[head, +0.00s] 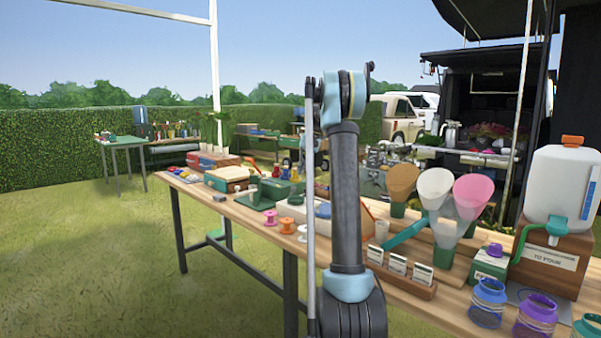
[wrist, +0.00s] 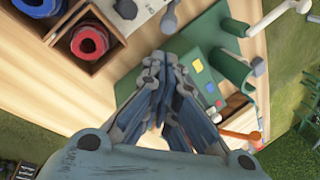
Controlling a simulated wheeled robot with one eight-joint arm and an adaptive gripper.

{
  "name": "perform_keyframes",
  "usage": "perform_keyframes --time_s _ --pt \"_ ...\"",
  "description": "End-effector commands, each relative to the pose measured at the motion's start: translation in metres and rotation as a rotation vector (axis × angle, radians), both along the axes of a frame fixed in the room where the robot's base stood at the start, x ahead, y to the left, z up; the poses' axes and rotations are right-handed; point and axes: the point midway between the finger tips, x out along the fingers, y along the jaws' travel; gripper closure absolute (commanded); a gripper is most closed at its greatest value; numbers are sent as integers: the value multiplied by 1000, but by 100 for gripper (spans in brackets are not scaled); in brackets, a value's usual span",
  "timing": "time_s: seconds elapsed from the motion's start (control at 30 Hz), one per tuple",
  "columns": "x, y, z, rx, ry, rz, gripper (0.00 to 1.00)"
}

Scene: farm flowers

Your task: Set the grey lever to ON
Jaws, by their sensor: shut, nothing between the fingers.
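My gripper (wrist: 160,62) is shut and empty in the wrist view, its fingers together above the bench beside a green board. A small grey piece that may be the grey lever (wrist: 169,18) shows at the top of the wrist view, at the edge of a pale plate (wrist: 145,14). The gripper's tips are below it in the picture and appear apart from it. Its ON and OFF marks cannot be read. In the head view I cannot make out the lever, and my arm covers part of the bench; the gripper does not show there.
The green board (wrist: 190,85) carries small coloured squares. Wooden boxes hold a red spool (wrist: 89,42) and a blue one (wrist: 38,5). A pale crank (wrist: 275,18) juts out at upper right. Funnels (head: 435,187), a white jug (head: 562,185) and jars crowd the bench's right; grass lies left.

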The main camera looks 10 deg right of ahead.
Motion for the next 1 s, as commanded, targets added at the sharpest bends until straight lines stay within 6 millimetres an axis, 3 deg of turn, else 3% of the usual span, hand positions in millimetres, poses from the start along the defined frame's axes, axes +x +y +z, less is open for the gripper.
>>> perform_keyframes --time_s 0.2,0.43,1.0 --pt "2 13 -36 0 0 1 100" --pt "4 21 -61 0 0 0 100" --pt "4 23 -69 -1 -2 -1 100"
